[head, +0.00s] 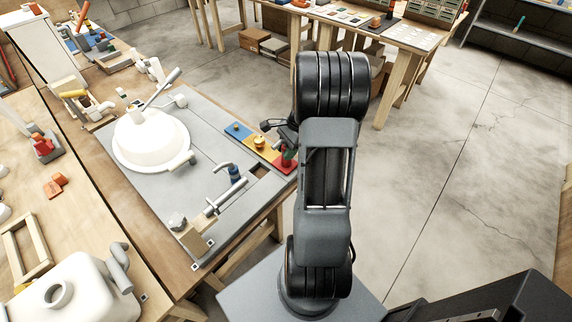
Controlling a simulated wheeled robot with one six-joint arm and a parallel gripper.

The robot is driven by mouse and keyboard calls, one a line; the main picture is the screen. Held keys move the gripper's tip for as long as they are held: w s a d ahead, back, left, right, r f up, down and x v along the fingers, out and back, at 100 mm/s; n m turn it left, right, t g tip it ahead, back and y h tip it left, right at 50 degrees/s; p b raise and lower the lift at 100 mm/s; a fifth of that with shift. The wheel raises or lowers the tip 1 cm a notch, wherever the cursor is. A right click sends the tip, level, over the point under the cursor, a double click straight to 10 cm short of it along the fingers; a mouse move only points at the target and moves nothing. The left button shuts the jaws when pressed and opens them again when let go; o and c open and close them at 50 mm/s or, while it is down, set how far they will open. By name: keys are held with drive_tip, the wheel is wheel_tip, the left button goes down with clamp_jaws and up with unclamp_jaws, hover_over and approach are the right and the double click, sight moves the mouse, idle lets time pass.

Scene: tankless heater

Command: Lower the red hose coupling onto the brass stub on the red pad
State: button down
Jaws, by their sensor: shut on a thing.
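The red pad (283,168) is the right end of a blue, yellow and red strip at the bench's right edge. My gripper (284,136) is over the strip's right end, partly hidden by my own arm. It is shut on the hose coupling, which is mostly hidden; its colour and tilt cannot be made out. A small dark green piece (287,158) shows below the gripper at the red pad. The brass stub on the red pad cannot be made out, nor whether the coupling touches it.
The yellow pad (260,144) carries a small orange-yellow piece. The blue pad (237,130) lies beyond it. A large white round vessel (150,138) stands on the grey mat (205,130). A blue fitting with a bent pipe (234,173) stands nearer.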

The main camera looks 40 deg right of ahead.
drive_tip(key=shift+f, duration=0.2)
drive_tip(key=c, duration=0.7)
unclamp_jaws()
drive_tip(key=v, duration=1.4)
drive_tip(key=shift+f, duration=0.1)
